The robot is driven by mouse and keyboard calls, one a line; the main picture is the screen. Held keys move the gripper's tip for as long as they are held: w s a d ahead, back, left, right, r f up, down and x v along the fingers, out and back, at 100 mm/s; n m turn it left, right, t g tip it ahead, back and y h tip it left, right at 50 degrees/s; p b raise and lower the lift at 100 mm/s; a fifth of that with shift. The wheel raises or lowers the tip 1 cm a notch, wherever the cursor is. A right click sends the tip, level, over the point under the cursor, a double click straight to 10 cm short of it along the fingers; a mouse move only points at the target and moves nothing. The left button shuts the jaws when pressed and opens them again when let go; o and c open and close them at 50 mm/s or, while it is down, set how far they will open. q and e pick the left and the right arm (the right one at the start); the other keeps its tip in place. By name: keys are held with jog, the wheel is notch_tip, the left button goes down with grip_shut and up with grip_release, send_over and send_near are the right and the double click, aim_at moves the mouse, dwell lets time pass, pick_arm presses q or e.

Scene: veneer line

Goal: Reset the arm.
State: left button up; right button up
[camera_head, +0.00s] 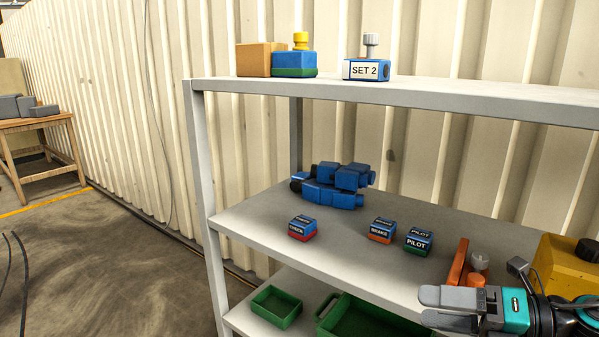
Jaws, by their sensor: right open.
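My right gripper (428,306) shows at the lower right, in front of the grey shelf unit, its fingers pointing left. It is open, and I see nothing between its fingers. The gripper and the dark wrist behind it cover part of the shelf's right side. My left gripper is not in view.
The middle shelf (262,222) holds blue valve bodies (333,185), a CHECK block (302,228), a BRAKE block (381,230), a PILOT block (419,241) and a yellow unit (565,268). Green bins (276,306) sit below. A SET 2 block (366,70) stands on top.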

pick_arm(q)
jog(key=p, duration=0.1)
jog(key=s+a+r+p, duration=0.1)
jog(key=p, duration=0.1)
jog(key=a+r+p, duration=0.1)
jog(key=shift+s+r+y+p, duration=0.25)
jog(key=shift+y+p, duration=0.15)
pick_arm(e)
jog(key=s+a+f+m+t+h, duration=0.1)
jog(key=s+a+f+m+h, duration=0.1)
jog(key=f+m, duration=0.5)
jog(key=s+a+f+m+t+h, duration=0.1)
jog(key=s+f+m+h, duration=0.4)
jog(key=m, duration=1)
jog(key=s+a+f+m+t+h, duration=0.1)
jog(key=s+a+f+m+h, duration=0.2)
jog(key=f+m, duration=0.7)
jog(key=shift+s+m+h, duration=0.6)
jog(key=shift+s+h, duration=0.05)
jog(key=shift+h, duration=0.35)
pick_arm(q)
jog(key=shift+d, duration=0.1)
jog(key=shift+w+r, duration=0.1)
